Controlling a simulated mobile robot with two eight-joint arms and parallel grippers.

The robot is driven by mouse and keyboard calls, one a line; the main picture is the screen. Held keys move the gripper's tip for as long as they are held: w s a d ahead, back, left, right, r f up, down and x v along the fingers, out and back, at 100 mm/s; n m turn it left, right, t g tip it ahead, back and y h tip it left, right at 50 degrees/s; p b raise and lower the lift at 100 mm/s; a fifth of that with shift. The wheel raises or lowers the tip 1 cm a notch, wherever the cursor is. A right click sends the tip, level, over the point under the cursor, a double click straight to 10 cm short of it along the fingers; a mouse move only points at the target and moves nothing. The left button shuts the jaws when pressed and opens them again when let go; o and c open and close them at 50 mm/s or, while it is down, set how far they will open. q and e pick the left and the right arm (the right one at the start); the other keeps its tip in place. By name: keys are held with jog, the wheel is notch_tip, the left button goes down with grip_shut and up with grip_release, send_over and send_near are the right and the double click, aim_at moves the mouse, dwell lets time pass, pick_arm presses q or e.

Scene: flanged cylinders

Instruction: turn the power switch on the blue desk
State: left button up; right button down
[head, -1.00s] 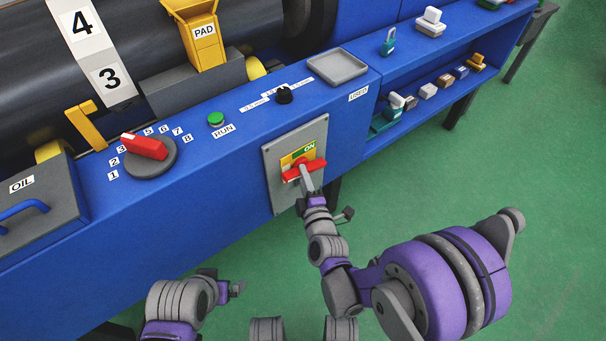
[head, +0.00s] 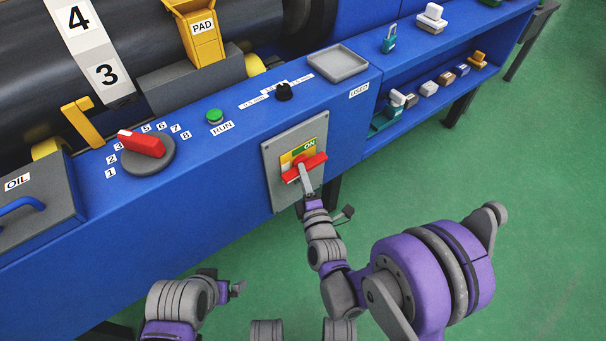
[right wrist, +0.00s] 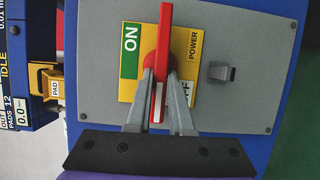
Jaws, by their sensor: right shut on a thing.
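The power switch has a red bar handle (head: 318,161) on a yellow and green plate, on a grey panel (head: 272,165) at the front of the blue desk (head: 225,170). My right gripper (head: 304,172) is shut on the red handle. In the right wrist view the fingers (right wrist: 160,88) lie on both sides of the handle (right wrist: 165,40). ON and POWER labels show there; another label ending in F is partly hidden by a finger. In the head view the handle lies nearly level, its right end higher. My left gripper (head: 238,288) is low, away from the desk; its jaws are unclear.
A red-pointer dial (head: 147,147), green RUN button (head: 214,116), black knob (head: 284,91) and grey tray (head: 338,63) are on the desk top. Small padlocks and blocks stand on the shelves at right. The green floor in front is clear.

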jog(key=c, duration=0.8)
grip_release()
jog(key=shift+s, duration=0.15)
jog(key=b+v, duration=0.3)
jog(key=v, duration=0.7)
jog(key=shift+s, duration=0.3)
